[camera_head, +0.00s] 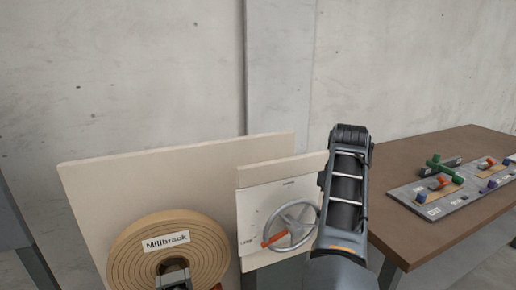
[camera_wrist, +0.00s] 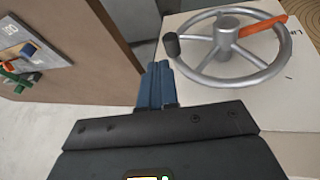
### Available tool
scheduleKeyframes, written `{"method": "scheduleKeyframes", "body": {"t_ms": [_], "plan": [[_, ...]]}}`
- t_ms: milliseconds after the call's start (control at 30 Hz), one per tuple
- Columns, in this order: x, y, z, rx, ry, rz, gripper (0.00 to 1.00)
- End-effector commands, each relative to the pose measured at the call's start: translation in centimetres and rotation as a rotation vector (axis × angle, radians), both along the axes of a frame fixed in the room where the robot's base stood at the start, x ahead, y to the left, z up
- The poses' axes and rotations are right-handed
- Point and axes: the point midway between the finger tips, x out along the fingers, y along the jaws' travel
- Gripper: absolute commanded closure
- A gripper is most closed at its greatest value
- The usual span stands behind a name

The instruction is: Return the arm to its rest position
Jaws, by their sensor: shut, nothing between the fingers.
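My gripper (camera_wrist: 155,85) shows in the wrist view, its two blue-grey fingers together and empty. It is beside the grey handwheel (camera_wrist: 228,52), to the left of its rim, with no clear contact. The wheel has a dark knob (camera_wrist: 171,45) on its rim and an orange piece (camera_wrist: 262,26) on one spoke. In the head view, my arm (camera_head: 345,190) rises bent at the right of the handwheel (camera_head: 289,224). My gripper cannot be made out there.
A tan spiral coil labelled Millbrack (camera_head: 130,262) stands before a cream panel (camera_head: 95,190). The wheel is on a pale box face (camera_head: 265,175). At right is a brown table (camera_head: 420,150) with a grey board (camera_head: 440,207) of coloured pieces. Bare concrete wall lies behind.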

Motion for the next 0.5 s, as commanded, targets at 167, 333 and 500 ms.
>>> {"method": "scheduleKeyframes", "body": {"t_ms": [167,333,500], "plan": [[-2.9,-5.6,-5.2,-0.126,-0.075,-0.060,1.00],[-6.3,-9.9,-8.9,-0.239,-0.170,-0.084,1.00],[-10.4,-12.8,-11.8,-0.327,-0.265,-0.076,1.00]]}}
